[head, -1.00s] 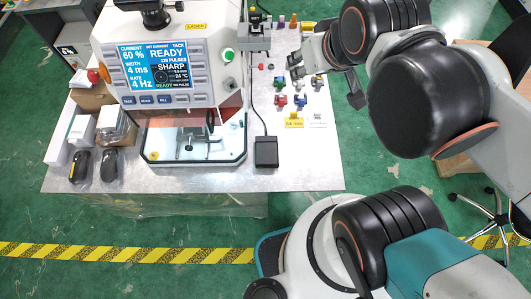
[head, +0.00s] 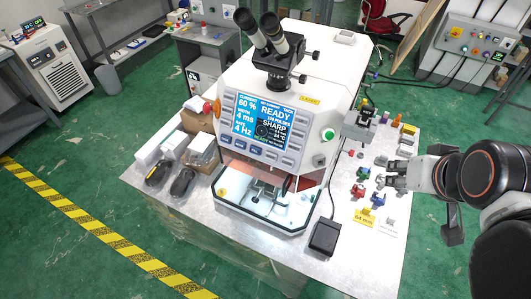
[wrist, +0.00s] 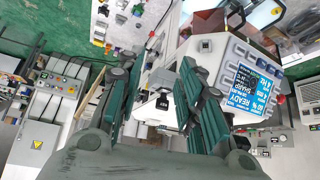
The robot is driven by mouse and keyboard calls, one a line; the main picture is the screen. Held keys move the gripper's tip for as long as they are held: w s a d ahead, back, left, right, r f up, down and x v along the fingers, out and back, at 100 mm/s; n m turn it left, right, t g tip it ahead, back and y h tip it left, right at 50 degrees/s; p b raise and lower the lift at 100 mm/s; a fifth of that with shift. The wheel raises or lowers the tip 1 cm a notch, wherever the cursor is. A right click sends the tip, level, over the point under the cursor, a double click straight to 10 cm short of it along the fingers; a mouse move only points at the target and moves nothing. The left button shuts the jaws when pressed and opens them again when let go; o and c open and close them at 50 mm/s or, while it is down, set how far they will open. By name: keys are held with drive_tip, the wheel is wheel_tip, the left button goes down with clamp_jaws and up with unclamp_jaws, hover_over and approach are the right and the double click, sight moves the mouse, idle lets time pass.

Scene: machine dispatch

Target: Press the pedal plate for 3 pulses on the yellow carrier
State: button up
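The black pedal (head: 324,236) lies on the grey bench, in front of and to the right of the welding machine. A yellow flat piece marked 64 mm (head: 365,217) lies to its right, and a yellow small block (head: 397,120) stands farther back; I cannot tell which is the yellow carrier. The machine's screen (head: 262,122) reads READY and also shows in the wrist view (wrist: 250,88). My gripper (head: 392,180) is at the bench's right side, near the small coloured parts and apart from the pedal.
Red, green and blue parts (head: 362,180) stand in front of my gripper. The white machine (head: 290,75) fills the bench's middle. Boxes and two black objects (head: 182,183) lie at its left. The bench is bare around the pedal.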

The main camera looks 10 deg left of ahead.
clamp_jaws()
idle(1.1)
